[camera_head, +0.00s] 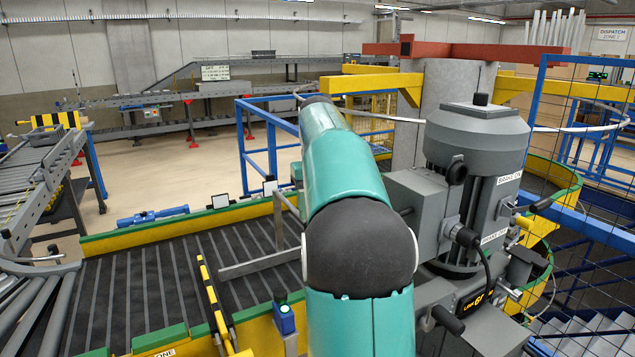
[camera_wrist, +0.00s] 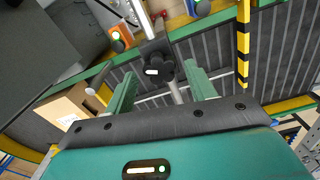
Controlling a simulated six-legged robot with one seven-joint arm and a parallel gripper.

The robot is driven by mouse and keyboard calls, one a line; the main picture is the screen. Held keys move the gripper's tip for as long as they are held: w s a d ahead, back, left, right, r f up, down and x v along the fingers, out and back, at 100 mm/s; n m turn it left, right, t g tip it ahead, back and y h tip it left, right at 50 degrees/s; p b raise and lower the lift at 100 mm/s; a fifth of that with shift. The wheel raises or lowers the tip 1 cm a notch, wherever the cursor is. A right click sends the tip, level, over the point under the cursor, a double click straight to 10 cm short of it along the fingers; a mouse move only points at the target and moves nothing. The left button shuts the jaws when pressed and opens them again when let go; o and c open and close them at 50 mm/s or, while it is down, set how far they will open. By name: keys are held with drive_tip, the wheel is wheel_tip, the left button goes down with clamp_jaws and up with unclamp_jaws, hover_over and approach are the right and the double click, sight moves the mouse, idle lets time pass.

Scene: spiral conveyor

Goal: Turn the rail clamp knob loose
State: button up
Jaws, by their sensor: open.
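A black lobed knob (camera_wrist: 166,68) with a white mark shows in the wrist view, on a dark clamp block (camera_wrist: 154,48) with a grey rod running through it. My gripper (camera_wrist: 160,76) has two green fingers spread wide, one on each side of the knob in the picture. There are visible gaps between the knob and both fingers. I cannot tell how far the fingertips reach along the knob's depth. In the head view my teal arm hides the gripper and the knob. A grey guide rail (camera_head: 258,264) shows left of the arm, above the belt.
The dark conveyor belt (camera_head: 160,270) has green and yellow edges. A yellow-black striped bar (camera_head: 211,300) stands over it, also in the wrist view (camera_wrist: 243,42). A large grey motor unit (camera_head: 478,160) is close right of my arm. A cardboard box (camera_wrist: 68,108) lies left of the gripper.

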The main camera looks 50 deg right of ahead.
wheel_tip(320, 180, up, 13)
idle(0.5)
drive_tip(key=shift+a+f, duration=0.1)
drive_tip(key=shift+a, duration=0.05)
idle(0.4)
drive_tip(key=s+a+f+n+t+h, duration=0.1)
drive_tip(key=a+f, duration=0.1)
drive_tip(key=a, duration=0.9)
drive_tip(key=s+a+f+n+t, duration=0.1)
drive_tip(key=a+f+n+t, duration=0.1)
drive_tip(key=a, duration=0.9)
drive_tip(key=s+a+f+n+t, duration=0.1)
drive_tip(key=s+a+f, duration=0.6)
drive_tip(key=f, duration=0.2)
drive_tip(key=s+a+f+n+t+y, duration=0.1)
drive_tip(key=s+a+f, duration=0.5)
drive_tip(key=f, duration=0.3)
drive_tip(key=shift+s+a+f+t, duration=0.3)
drive_tip(key=shift+s+a+f, duration=0.1)
drive_tip(key=shift+a, duration=0.3)
drive_tip(key=shift+r, duration=0.1)
drive_tip(key=c, duration=0.4)
